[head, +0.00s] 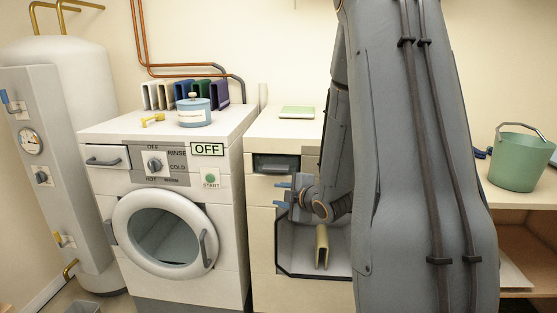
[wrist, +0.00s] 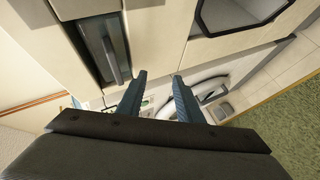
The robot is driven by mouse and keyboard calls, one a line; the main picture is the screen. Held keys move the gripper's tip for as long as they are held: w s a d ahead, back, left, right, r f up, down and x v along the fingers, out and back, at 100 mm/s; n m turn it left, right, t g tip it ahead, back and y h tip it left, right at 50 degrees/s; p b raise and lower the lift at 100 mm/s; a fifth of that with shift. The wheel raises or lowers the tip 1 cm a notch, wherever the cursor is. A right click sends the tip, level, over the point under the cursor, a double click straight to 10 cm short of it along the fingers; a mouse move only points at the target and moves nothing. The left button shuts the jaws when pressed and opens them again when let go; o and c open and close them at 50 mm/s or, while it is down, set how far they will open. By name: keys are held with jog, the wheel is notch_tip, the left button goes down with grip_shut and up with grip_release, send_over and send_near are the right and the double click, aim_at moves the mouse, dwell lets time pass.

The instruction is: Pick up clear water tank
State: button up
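A dark, glossy drawer-like unit with a grey bar across its front (head: 276,164) sits in the upper left of the second machine's front. I take it to be the water tank, though its clear body does not show. It also shows at the upper left of the wrist view (wrist: 104,48). My gripper (head: 279,195) is in front of that machine, a little below the unit and apart from it. Its two blue-grey fingers are spread with nothing between them, as the wrist view also shows (wrist: 159,76). My arm hides the machine's right part.
Below is an open dark-rimmed compartment (head: 290,268) with a beige upright piece (head: 322,246). A washing machine (head: 221,240) stands left, with a blue pot (head: 195,116) on top. A green bucket (head: 514,162) stands on the right-hand shelf. A boiler (head: 72,120) is far left.

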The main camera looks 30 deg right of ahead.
aim_at(277, 171)
jog(key=d+r+n+t+y, duration=0.3)
jog(key=r+n+t, duration=0.1)
jog(key=r+n, duration=0.1)
jog(key=w+p, duration=0.1)
jog(key=w, duration=0.1)
jog(key=w+p, duration=0.1)
jog(key=w+a, duration=0.1)
jog(key=w, duration=0.1)
jog(key=shift+w+p, duration=0.3)
jog(key=shift+p, duration=0.1)
jog(key=shift+w, duration=0.55)
grip_shut()
